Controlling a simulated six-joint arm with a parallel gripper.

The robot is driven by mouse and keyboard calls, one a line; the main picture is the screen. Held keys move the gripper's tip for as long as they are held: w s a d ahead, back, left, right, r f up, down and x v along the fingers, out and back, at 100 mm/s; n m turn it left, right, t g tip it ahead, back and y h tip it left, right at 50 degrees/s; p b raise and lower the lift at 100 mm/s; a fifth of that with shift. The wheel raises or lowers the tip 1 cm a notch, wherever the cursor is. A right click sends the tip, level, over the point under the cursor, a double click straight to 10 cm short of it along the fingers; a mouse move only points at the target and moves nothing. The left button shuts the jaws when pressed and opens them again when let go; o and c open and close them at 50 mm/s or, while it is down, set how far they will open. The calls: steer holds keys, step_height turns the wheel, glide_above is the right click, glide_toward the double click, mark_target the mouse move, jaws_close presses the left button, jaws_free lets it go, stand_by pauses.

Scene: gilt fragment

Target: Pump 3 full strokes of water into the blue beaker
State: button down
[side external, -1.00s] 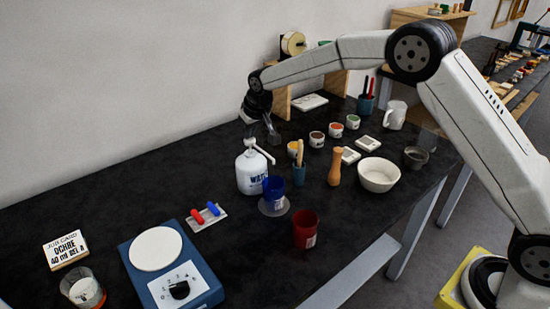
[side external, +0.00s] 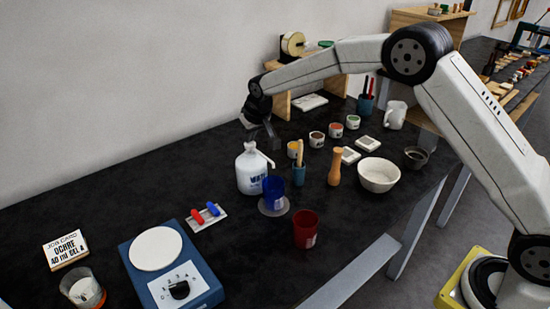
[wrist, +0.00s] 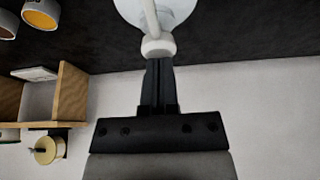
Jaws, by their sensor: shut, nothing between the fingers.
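The white water pump bottle (side external: 252,174) stands upright on the dark bench, its label partly turned away. Its pump head and spout (side external: 263,157) sit low near the bottle top, the spout pointing toward the blue beaker (side external: 273,188). The beaker stands upright on a pale round disc (side external: 283,209) in front of the bottle; its water level is not visible. My gripper (side external: 270,144) is shut and empty, over the pump head. In the wrist view the closed fingertips (wrist: 158,60) meet the white pump head (wrist: 158,46), apparently touching it.
A red beaker (side external: 306,232) stands nearby to the right. A teal cup with a brush (side external: 299,174), a wooden mill (side external: 335,167) and a white bowl (side external: 377,178) stand farther right. A blue scale-like device (side external: 181,289) is front left. A wall closes the back.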

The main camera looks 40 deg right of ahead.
steer(key=shift+s, duration=0.1)
steer(key=shift+r, duration=1.5)
steer(key=shift+f, duration=1.6)
steer(key=shift+r, duration=1.6)
steer(key=shift+r, duration=0.15)
steer(key=shift+r, duration=2.9)
steer(key=s+d+f, duration=0.2)
steer(key=s+f, duration=0.1)
steer(key=s, duration=0.8)
steer(key=s+d+f+g, duration=0.1)
steer(key=s+f, duration=0.3)
steer(key=s, duration=0.8)
steer(key=s+d+f+g, duration=0.1)
steer(key=s+d+f, duration=0.2)
steer(key=s, duration=0.8)
steer(key=shift+s+f, duration=0.15)
steer(key=shift+s, duration=0.25)
